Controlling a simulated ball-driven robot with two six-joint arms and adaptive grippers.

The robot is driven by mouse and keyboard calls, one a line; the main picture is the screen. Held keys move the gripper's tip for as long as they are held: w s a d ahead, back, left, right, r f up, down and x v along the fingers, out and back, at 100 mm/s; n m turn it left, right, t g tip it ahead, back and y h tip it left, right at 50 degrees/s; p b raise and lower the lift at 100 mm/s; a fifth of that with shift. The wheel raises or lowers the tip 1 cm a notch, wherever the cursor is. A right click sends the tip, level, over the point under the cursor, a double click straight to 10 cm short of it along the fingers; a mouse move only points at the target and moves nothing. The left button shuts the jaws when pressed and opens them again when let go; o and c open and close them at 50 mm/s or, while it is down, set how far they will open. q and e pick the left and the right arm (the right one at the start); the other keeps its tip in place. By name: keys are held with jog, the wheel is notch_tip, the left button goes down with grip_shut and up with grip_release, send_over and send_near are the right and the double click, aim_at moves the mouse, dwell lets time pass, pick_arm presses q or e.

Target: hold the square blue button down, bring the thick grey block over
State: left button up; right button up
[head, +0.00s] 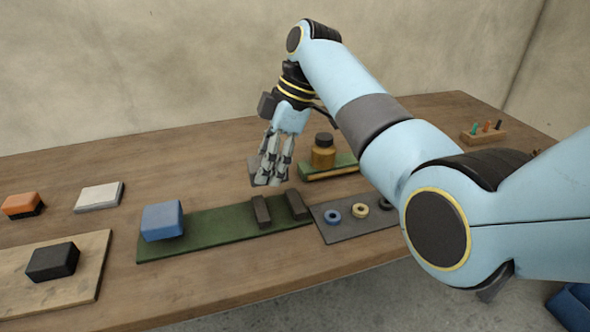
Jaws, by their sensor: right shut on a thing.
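The square blue button (162,221) stands at the left end of a green board (205,226), with nothing on top of it. My right gripper (270,178) reaches down behind the board's right part. It is shut on a grey block (255,168), which shows mostly to the left of the fingers; the fingers hide the rest. Whether the block touches the table is hard to tell. My left gripper is not in view.
Two dark upright pieces (261,211) stand on the green board. A grey mat with rings (334,231) lies to its right. An amber jar (323,152) stands behind. Orange (20,204), white (98,196) and black (52,262) blocks are at left. The front table is clear.

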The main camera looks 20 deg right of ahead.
aim_at(266, 185)
jog(key=shift+w+a+f+n, duration=0.2)
jog(key=shift+a+n, duration=0.05)
jog(key=shift+n, duration=0.05)
jog(key=shift+f, duration=2.55)
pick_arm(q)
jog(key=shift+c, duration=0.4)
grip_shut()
